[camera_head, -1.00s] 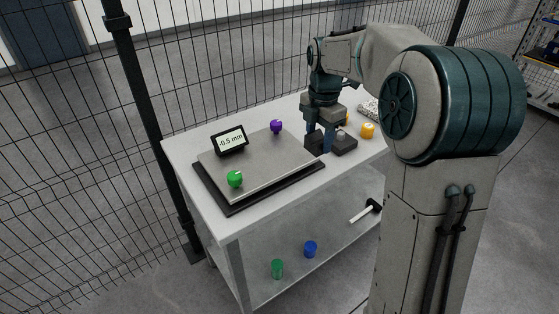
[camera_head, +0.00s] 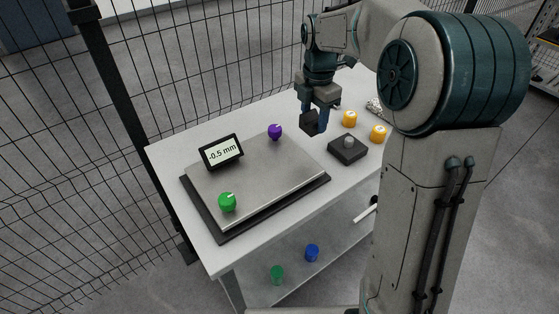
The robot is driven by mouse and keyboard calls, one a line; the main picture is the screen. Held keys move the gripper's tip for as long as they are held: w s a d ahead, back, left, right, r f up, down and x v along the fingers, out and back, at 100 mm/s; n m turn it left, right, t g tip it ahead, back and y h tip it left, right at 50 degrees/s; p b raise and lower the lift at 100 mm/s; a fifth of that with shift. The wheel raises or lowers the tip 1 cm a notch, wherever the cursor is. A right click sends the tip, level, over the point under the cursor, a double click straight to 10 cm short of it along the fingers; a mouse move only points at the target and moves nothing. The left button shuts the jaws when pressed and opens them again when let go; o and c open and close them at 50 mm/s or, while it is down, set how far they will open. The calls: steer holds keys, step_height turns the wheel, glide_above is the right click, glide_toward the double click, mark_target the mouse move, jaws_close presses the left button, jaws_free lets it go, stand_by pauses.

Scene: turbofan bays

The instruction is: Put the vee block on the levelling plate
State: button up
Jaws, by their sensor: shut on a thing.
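The levelling plate (camera_head: 255,177) is a flat grey plate on a dark base on the white table. It has a green knob (camera_head: 227,202) at its front left, a purple knob (camera_head: 275,132) at its back, and a display (camera_head: 221,152) reading -0.5 mm. My gripper (camera_head: 313,117) is shut on a small dark block, the vee block (camera_head: 310,123), and holds it above the table, to the right of the plate's back corner. The fingers hide part of the block, and its groove cannot be made out.
A dark square base with a grey knob (camera_head: 347,149) sits right of the plate. Green (camera_head: 277,275) and blue (camera_head: 312,253) cylinders stand on the lower shelf. A wire fence runs behind the table. The plate's middle is clear.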

steer(key=p, duration=0.1)
glide_above(279, 175)
step_height(279, 175, down, 6)
steer(key=shift+r, duration=0.1)
steer(key=shift+f+p, duration=0.35)
steer(key=shift+f, duration=1.75)
steer(key=shift+f, duration=0.2)
steer(key=o, duration=1.3)
steer(key=shift+o, duration=0.2)
steer(key=shift+r, duration=0.15)
